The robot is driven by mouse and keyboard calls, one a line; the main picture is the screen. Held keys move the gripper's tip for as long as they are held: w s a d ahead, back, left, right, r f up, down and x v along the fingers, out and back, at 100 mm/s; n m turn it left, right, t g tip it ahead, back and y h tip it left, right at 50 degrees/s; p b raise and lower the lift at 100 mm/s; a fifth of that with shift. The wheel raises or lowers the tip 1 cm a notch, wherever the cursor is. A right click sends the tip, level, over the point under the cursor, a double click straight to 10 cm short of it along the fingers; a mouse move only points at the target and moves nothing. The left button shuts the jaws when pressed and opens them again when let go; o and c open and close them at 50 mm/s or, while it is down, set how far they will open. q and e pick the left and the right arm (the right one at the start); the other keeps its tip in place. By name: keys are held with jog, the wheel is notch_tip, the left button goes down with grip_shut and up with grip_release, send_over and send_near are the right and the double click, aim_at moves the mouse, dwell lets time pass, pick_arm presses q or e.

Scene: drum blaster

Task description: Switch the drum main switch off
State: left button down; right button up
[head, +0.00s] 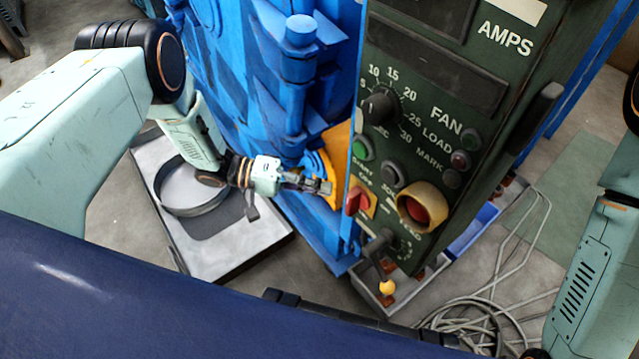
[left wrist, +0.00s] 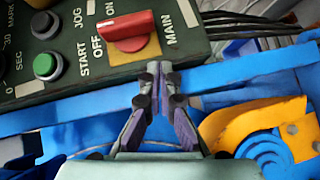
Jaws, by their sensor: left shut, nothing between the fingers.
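The drum main switch (head: 357,200) is a red knob on a yellow-orange plate, low on the left side of the dark green control panel (head: 427,90). In the left wrist view, the red knob (left wrist: 125,27) lies roughly crosswise, beside the words OFF, ON and MAIN. My left gripper (head: 328,187) is just left of the knob, its fingers together and empty. In the left wrist view, the left gripper's fingertips (left wrist: 158,76) are just below the switch plate; I cannot tell whether they touch it. My right gripper is out of view.
A green button (head: 362,149), a grey button (head: 394,174) and a large red button in a yellow collar (head: 420,207) are near the switch. A yellow-tipped lever (head: 386,286) sticks out below. Blue machine body (head: 300,90) stands left; cables (head: 480,315) lie on the floor.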

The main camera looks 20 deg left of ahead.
pick_arm(q)
jog(key=f+p+v, duration=0.1)
jog(key=v, duration=0.8)
jog(key=shift+a, duration=0.25)
jog(key=shift+f, duration=0.15)
jog(key=shift+s, duration=0.1)
